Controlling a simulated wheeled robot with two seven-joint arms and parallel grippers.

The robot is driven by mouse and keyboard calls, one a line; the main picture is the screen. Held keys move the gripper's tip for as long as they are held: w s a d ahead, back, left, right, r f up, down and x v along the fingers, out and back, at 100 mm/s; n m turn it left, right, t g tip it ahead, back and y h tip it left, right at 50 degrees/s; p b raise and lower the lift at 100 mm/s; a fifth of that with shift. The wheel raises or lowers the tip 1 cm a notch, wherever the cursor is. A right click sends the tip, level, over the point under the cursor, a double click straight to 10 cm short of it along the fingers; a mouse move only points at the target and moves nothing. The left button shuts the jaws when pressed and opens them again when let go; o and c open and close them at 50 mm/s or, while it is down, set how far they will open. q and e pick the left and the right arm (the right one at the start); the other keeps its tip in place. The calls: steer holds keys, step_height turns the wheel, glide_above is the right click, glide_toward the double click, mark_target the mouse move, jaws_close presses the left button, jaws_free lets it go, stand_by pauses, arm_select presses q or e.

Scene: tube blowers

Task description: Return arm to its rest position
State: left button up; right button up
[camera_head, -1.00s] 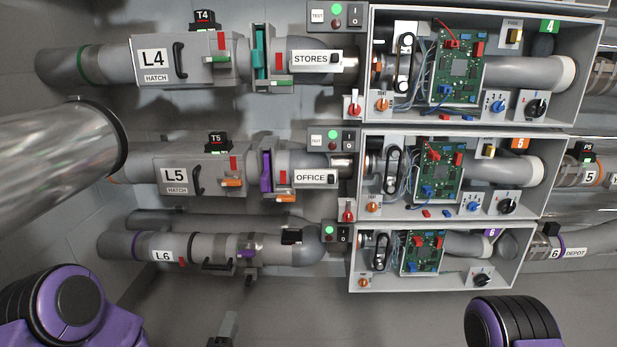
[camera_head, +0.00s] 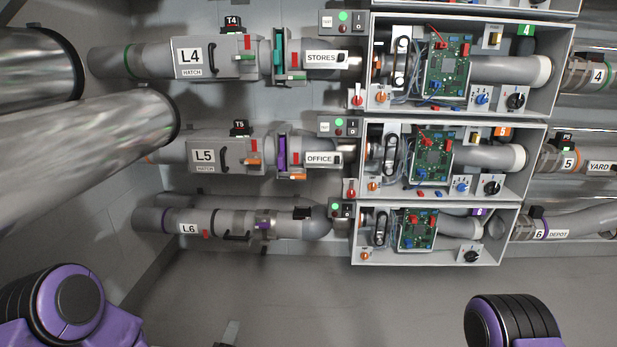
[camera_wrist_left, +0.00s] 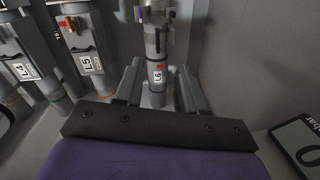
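My left gripper (camera_head: 229,333) barely shows at the bottom edge of the head view, in front of the grey floor and below the L6 tube (camera_head: 235,222). In the left wrist view my left gripper (camera_wrist_left: 158,88) has its two dark fingers apart with nothing held between them. The L6 tube (camera_wrist_left: 157,50) appears beyond the fingers, in the gap, and I see no contact. My purple arm joints show at both lower corners of the head view. My right gripper is not in view.
The L4 (camera_head: 192,57) and L5 (camera_head: 204,155) hatches sit on tubes above L6. Several open grey boxes with circuit boards (camera_head: 417,160) stand to the right. Large metal pipes (camera_head: 90,135) cross the left side. The floor below (camera_head: 350,305) looks clear.

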arm_select(q)
steer(key=s+a+f+m+g, duration=0.3)
steer(key=s+f+m+g, duration=0.35)
steer(key=s+f, duration=0.6)
steer(key=s+a+f+m+g+y, duration=0.1)
steer(key=s+a+f+g+y, duration=0.1)
steer(key=s, duration=0.8)
steer(key=s+a+f+m+g+y, duration=0.1)
steer(key=s+a+g, duration=0.4)
steer(key=s, duration=0.5)
steer(key=shift+s+a+f+y, duration=0.15)
steer(key=shift+a+f+y, duration=0.25)
steer(key=shift+a+f, duration=0.1)
